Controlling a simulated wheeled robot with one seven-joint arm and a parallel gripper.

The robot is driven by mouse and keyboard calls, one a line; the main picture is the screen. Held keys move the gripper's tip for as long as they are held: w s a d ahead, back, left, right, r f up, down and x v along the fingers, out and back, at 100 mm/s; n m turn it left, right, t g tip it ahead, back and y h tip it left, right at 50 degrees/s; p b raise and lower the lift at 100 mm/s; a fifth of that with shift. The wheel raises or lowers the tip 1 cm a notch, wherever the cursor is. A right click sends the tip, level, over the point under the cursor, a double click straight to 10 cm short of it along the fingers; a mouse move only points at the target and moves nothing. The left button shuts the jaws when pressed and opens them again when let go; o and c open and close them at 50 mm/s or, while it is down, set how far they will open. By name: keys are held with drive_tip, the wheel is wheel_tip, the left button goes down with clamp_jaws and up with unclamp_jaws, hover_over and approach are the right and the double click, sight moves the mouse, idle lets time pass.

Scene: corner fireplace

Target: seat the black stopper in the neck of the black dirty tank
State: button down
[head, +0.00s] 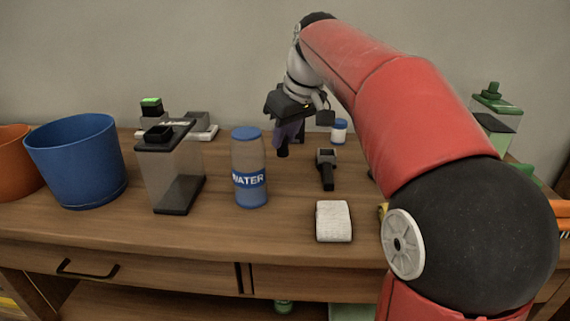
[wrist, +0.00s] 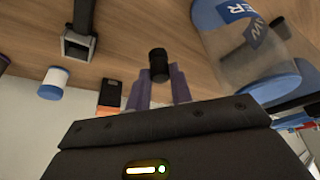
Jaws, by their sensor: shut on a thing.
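The black stopper (head: 282,152) is a small dark cylinder held between the purple fingers of my gripper (head: 288,136), above the back middle of the table. In the wrist view the stopper (wrist: 158,62) sticks out past the fingertips (wrist: 158,85). The black dirty tank (head: 172,178) stands upright at the left, with clear walls, a black base and a black top. Its square black neck (head: 158,132) points up at the top. My gripper is to the right of the tank and apart from it, beyond the water bottle (head: 249,168).
A blue pot (head: 75,165) and an orange pot (head: 14,160) stand at the left. A grey device (head: 200,124) is behind the tank. A green-topped tank (head: 495,105) is far right.

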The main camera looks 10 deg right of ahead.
sight(287, 156)
drive_tip(key=shift+f+b, duration=0.35)
drive_tip(key=shift+f, duration=2.8)
drive_tip(key=shift+f, duration=0.2)
drive_tip(key=c, duration=1.3)
unclamp_jaws()
drive_tip(key=shift+r, duration=0.1)
drive_tip(key=shift+o, duration=0.2)
